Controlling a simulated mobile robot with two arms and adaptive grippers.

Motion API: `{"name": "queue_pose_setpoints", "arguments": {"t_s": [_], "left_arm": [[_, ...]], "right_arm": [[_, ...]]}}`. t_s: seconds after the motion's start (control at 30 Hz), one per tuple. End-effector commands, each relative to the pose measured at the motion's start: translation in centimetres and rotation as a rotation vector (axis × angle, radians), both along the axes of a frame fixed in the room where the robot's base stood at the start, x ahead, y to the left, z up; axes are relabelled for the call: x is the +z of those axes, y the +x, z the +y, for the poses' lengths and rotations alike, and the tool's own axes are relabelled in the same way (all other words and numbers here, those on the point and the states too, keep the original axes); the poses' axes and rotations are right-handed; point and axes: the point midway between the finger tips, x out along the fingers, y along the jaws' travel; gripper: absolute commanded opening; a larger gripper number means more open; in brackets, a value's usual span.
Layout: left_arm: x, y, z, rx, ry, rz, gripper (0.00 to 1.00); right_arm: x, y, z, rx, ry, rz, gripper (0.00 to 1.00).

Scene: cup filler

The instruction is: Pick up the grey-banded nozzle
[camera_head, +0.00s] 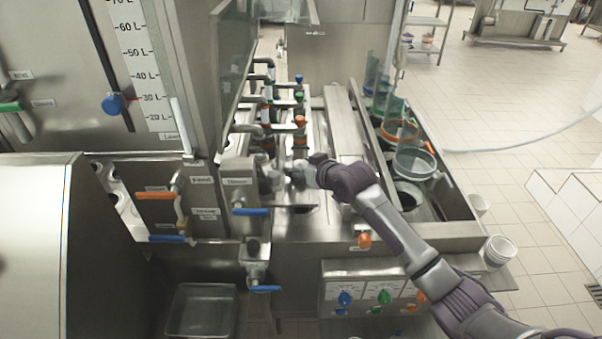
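My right arm reaches in from the lower right, and my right gripper (284,174) is at the near end of the row of filling stations. A small grey cylindrical part (268,181) is right by its fingertips; it may be the grey-banded nozzle, but it is too small to tell. I cannot tell whether the fingers are open or shut on it. Farther back in the row stand dark nozzles with coloured bands, one with an orange-red band (268,142). My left gripper is not in view.
A steel trough on the right holds several clear ringed containers, the nearest with a grey rim (413,163). Pipes and a glass panel (231,75) stand close left of my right gripper. Blue-handled valves (250,212) are in front. White buckets (498,250) stand at the right.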

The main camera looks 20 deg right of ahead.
Motion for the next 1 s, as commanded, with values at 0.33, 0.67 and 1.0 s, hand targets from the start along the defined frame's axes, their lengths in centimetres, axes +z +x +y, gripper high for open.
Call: {"name": "queue_pose_setpoints", "arguments": {"t_s": [0.33, 0.67, 1.0], "left_arm": [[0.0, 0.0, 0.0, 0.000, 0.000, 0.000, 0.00], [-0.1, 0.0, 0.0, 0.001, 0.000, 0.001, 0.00], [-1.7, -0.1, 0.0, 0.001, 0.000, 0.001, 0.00]], "right_arm": [[0.0, 0.0, 0.0, 0.000, 0.000, 0.001, 0.00], [0.3, 0.0, 0.0, -0.001, 0.001, -0.004, 0.00], [4.1, 0.1, -0.1, -0.001, 0.001, -0.010, 0.00]]}}
